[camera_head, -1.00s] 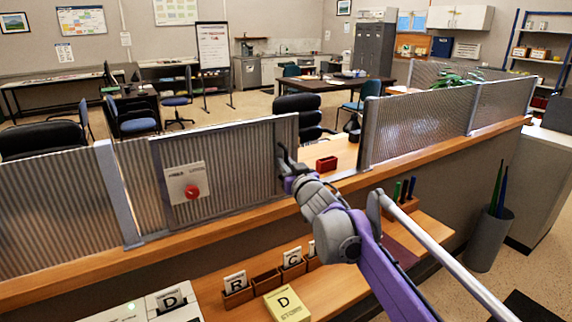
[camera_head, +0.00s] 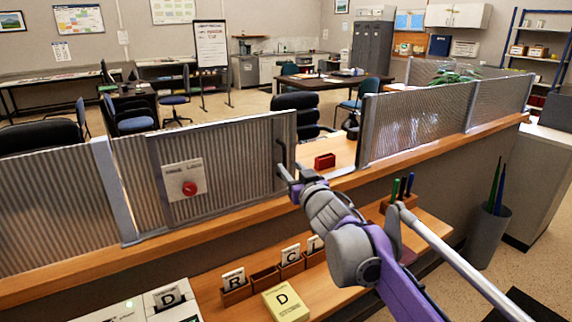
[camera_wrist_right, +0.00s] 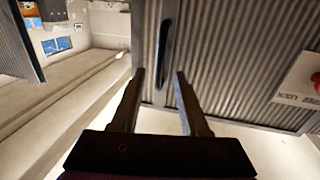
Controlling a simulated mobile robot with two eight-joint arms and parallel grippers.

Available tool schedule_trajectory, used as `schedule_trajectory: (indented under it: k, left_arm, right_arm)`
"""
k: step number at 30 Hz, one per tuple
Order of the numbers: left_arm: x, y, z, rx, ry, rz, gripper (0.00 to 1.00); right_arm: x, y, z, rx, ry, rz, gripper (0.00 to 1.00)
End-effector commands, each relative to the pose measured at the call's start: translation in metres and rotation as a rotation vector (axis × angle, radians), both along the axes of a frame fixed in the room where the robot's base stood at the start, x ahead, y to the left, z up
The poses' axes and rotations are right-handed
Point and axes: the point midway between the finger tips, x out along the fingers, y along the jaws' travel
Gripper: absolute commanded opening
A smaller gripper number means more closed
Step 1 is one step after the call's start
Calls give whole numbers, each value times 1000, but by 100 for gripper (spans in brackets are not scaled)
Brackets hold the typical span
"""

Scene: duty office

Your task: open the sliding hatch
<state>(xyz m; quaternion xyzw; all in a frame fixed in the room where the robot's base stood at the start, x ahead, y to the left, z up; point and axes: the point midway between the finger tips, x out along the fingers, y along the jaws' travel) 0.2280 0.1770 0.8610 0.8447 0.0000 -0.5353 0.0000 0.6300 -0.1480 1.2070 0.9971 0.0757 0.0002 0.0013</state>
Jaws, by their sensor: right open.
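The sliding hatch (camera_head: 230,165) is a grey ribbed panel in a metal frame, standing on the wooden counter. It carries a white plate with a red knob (camera_head: 189,188). A dark upright handle (camera_head: 281,155) is near its right edge. An open gap lies between that edge and the fixed ribbed panel to the right. My right gripper (camera_head: 287,180) is open by the lower part of the handle. In the right wrist view the handle (camera_wrist_right: 163,55) shows ahead of and between the open fingertips (camera_wrist_right: 160,74); contact is not visible. My left gripper is not in view.
A small red box (camera_head: 325,161) sits on the counter behind the gap. The lower shelf holds lettered card holders, a yellow box (camera_head: 286,303) and a pen holder (camera_head: 399,203). A grey bin (camera_head: 487,235) stands at right. The fixed ribbed panel (camera_head: 415,120) bounds the gap.

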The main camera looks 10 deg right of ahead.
Motion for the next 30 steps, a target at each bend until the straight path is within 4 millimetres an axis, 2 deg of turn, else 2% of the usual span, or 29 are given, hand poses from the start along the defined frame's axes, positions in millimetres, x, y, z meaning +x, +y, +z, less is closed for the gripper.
schedule_trajectory:
  k: [3, 9, 23, 26, 29, 30]
  left_arm:
    - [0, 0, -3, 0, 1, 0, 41]
    - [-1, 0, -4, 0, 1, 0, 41]
    - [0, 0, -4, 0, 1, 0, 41]
    - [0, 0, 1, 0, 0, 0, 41]
    - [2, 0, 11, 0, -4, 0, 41]
    - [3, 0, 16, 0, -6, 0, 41]
  right_arm:
    - [-23, -3, 0, -1, 0, 0, 45]
    - [-46, -7, 0, -1, -1, 1, 45]
    - [-54, -9, 0, 0, 2, -3, 45]
    - [-64, -17, -8, -4, 36, -47, 45]
    - [-93, -37, -34, -17, 137, -147, 45]
    - [-111, -46, -50, -24, 199, -192, 45]
